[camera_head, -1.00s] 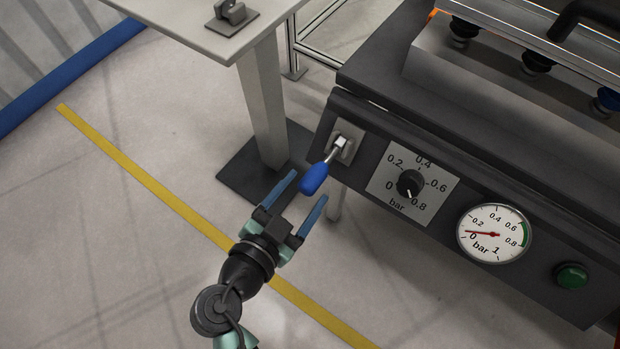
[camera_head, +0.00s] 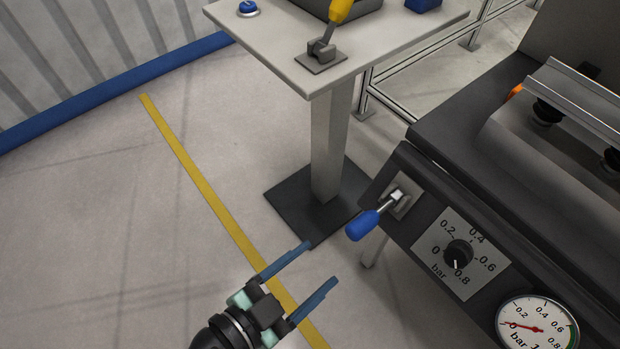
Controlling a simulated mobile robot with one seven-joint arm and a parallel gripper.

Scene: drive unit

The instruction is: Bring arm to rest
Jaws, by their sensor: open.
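My gripper (camera_head: 322,265) is at the bottom centre of the head view. Its two blue fingers are apart with nothing between them, and they point up and to the right. It is over the floor, below and left of the blue-handled lever (camera_head: 375,218) on the dark machine front, and apart from it. The lever's blue handle points down and to the left. Most of my arm is out of the frame below.
The dark machine (camera_head: 440,180) fills the right side, with a black knob (camera_head: 458,254) and a pressure gauge (camera_head: 537,327). A pedestal table (camera_head: 280,45) with a yellow-handled lever (camera_head: 335,22) stands at the top. Open floor with a yellow line (camera_head: 200,185) lies left.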

